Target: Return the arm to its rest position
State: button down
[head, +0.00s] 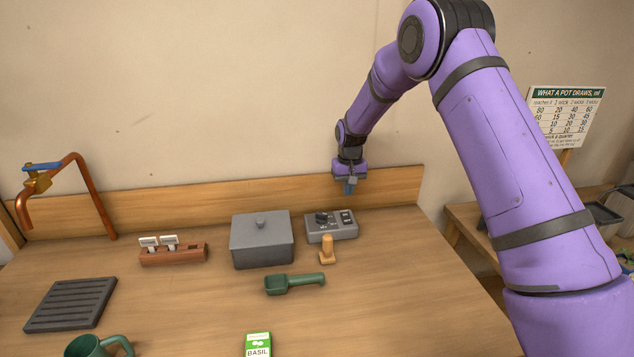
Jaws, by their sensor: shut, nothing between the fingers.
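My gripper (349,187) hangs at the end of my purple arm (505,150), pointing down. It is shut and empty. It is above the back right of the wooden worktop, in front of the wooden backboard. A grey control box (331,226) with a dark knob lies below it, apart from the fingers. My arm rises from the lower right, bends at the top of the view and comes down to the gripper.
On the worktop (190,310) are a grey lidded box (262,242), a wooden peg (327,250), a green scoop (293,283), a brown label holder (174,255), a slatted grey tray (72,304), a green mug (88,346) and a basil packet (257,344). A copper tap (88,185) stands left. A sign (566,115) stands right.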

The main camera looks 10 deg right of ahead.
jog(key=s+d+r+t, duration=0.1)
jog(key=s+d+r, duration=0.1)
jog(key=s+r, duration=0.9)
jog(key=s+d+r+t, duration=0.15)
jog(key=s+r, duration=0.55)
jog(key=r, duration=0.8)
jog(key=s+d+r+t, duration=0.1)
jog(key=s+r, duration=0.1)
jog(key=s, duration=1.3)
jog(key=s+d+r+t, duration=0.1)
jog(key=s+d, duration=0.1)
jog(key=s, duration=1.3)
jog(key=shift+r+t, duration=0.35)
jog(key=shift+r, duration=0.05)
